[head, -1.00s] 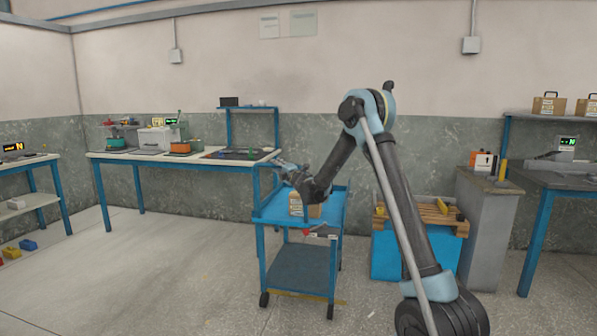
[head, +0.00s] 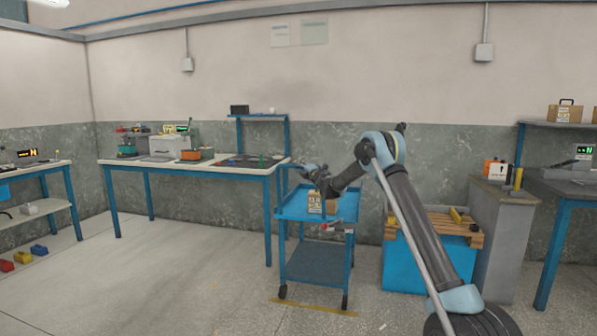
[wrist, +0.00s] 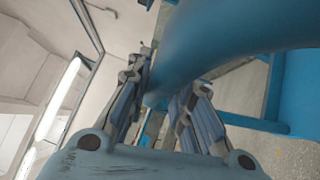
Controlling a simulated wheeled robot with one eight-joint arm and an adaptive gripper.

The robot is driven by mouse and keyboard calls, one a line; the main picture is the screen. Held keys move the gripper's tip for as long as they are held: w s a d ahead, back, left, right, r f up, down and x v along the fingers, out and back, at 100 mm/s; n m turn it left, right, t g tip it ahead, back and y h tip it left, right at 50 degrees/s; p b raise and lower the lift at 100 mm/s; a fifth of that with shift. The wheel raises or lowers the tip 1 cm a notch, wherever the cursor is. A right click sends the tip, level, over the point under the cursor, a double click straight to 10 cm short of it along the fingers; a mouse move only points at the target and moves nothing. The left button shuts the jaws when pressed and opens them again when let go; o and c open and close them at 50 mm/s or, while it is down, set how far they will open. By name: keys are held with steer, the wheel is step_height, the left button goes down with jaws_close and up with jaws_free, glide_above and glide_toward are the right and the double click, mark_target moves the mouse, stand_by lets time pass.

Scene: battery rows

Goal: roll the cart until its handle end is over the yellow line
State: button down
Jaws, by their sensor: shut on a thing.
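The blue two-shelf cart (head: 316,254) stands in the middle of the head view, with a cardboard box (head: 322,204) on its top shelf. My gripper (head: 300,168) is at the cart's far left top corner, shut on the handle. In the wrist view the handle, a thick blue bar (wrist: 220,32), passes between the fingers of my gripper (wrist: 172,76). The grip itself is small and partly hidden in the head view. The yellow line (head: 313,306) lies on the floor just on the near side of the cart's near wheels.
A long workbench (head: 200,165) stands left of and behind the cart. A blue crate with a wooden pallet (head: 415,262) stands close on the right, beside a grey cabinet (head: 503,235). The wall is behind. The floor at the front left is clear.

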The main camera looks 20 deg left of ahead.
steer(key=shift+w+f, duration=0.1)
steer(key=c, duration=1.4)
jaws_free()
steer(key=shift+f, duration=0.1)
steer(key=shift+s+d, duration=0.3)
steer(key=shift+d, duration=0.05)
steer(key=v, duration=1.1)
